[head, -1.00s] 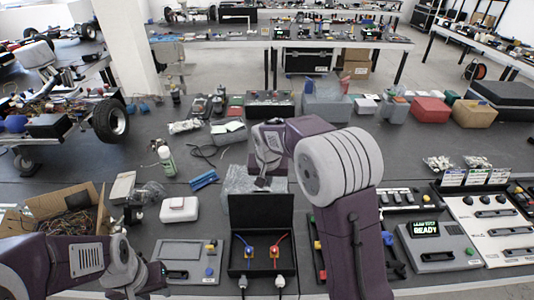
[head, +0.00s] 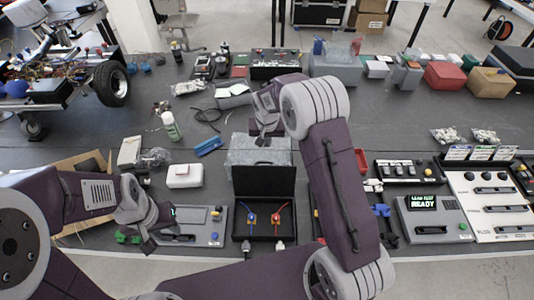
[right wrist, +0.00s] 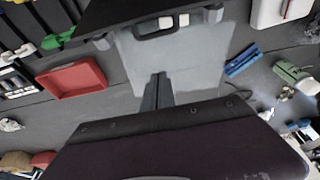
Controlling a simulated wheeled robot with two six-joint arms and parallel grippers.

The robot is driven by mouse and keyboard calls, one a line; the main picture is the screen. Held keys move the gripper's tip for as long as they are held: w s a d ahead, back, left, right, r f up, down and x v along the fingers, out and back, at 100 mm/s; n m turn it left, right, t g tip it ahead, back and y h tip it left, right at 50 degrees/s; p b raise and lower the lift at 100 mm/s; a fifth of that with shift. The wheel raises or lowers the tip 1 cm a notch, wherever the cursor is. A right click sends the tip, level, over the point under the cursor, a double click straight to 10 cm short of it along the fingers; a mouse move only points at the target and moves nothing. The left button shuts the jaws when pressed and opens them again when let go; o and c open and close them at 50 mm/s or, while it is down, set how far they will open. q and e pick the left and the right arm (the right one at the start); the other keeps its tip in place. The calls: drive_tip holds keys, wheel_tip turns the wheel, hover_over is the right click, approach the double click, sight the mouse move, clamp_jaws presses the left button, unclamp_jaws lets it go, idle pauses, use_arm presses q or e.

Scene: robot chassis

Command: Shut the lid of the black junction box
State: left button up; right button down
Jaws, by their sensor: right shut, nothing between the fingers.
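The black junction box (head: 240,222) stands on the grey table in the middle of the head view, with red, blue and yellow wiring inside. Its lid (head: 264,181) is open and stands upright at the back of the box. My right gripper (head: 263,142) is shut and empty, behind and above the lid's top edge, apart from it. In the right wrist view its fingers (right wrist: 158,76) are together, and a dark panel with a latch, seemingly the lid (right wrist: 130,14), shows at the top. My left gripper (head: 149,243) is low beside a grey panel; its opening is unclear.
A clear plastic sheet (head: 245,150) lies behind the lid. A grey panel (head: 205,232) is left of the box, a white case (head: 185,176) behind that panel. A grey "READY" unit (head: 432,218) and switch panels stand right. A red tray (right wrist: 73,80) shows in the right wrist view.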

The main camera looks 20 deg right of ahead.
drive_tip(key=x, duration=0.1)
drive_tip(key=p+x, duration=0.1)
drive_tip(key=x, duration=0.2)
drive_tip(key=shift+s+a+f, duration=0.15)
drive_tip(key=shift+s, duration=0.25)
drive_tip(key=shift+s+a+p, duration=0.15)
drive_tip(key=shift+s+p, duration=0.15)
drive_tip(key=shift+s, duration=0.2)
drive_tip(key=shift+s+a+p, duration=0.15)
drive_tip(key=shift+s+p, duration=0.1)
drive_tip(key=shift+s, duration=0.3)
drive_tip(key=shift+s+a, duration=0.15)
drive_tip(key=shift+s, duration=0.45)
drive_tip(key=shift+w, duration=0.1)
